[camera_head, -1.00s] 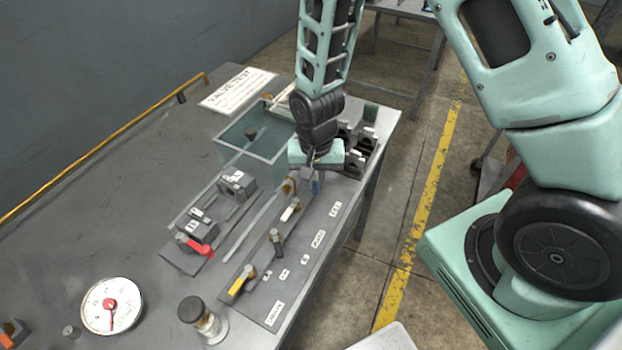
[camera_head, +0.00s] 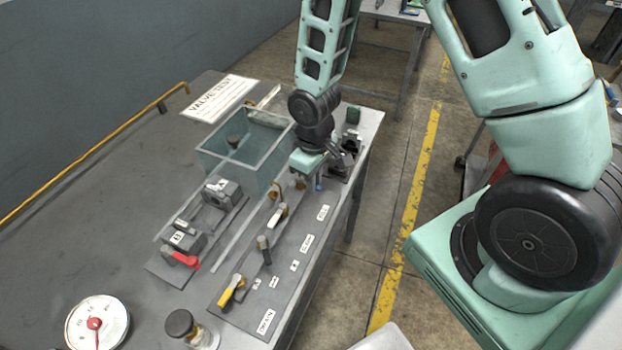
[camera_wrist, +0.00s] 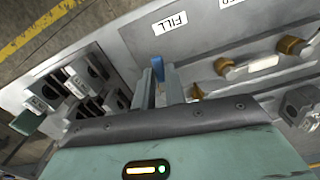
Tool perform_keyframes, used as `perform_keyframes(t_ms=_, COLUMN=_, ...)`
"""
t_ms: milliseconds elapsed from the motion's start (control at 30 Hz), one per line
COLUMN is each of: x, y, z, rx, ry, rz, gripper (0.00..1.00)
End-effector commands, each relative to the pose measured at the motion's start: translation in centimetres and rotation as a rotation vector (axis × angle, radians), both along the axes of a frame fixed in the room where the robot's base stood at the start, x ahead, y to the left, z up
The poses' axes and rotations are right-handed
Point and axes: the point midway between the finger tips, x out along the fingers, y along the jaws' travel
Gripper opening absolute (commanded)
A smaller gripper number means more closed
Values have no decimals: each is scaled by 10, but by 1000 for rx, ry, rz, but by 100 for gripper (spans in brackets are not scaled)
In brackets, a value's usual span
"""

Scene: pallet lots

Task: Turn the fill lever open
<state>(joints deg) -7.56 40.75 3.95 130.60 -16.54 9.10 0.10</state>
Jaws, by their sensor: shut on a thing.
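The fill lever (camera_wrist: 158,69) has a blue handle and stands beside the FILL label (camera_wrist: 170,22) in the wrist view. My gripper (camera_wrist: 156,80) has its fingers on either side of the blue handle and is shut on it. In the head view, my gripper (camera_head: 309,176) is low over the far end of the valve panel (camera_head: 246,287). A little of the blue handle (camera_head: 318,184) shows below it. My gripper hides most of the lever and its pivot there.
A white-handled lever (camera_head: 276,219), a dark lever (camera_head: 264,250) and a yellow lever (camera_head: 231,290) line the panel. A clear tank (camera_head: 235,159) stands to the left. Dark slotted blocks (camera_head: 345,160) sit right behind my gripper. A jar (camera_head: 190,328) and gauge (camera_head: 96,324) are nearer.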

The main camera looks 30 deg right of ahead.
Motion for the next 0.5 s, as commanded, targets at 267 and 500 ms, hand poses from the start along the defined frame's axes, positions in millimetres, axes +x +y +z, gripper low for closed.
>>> perform_keyframes(t_ms=267, x=4, y=-4, z=1, rx=0, ry=-2, rz=128, gripper=0)
perform_keyframes(t_ms=500, x=5, y=-6, z=1, rx=0, ry=-2, rz=171, gripper=0)
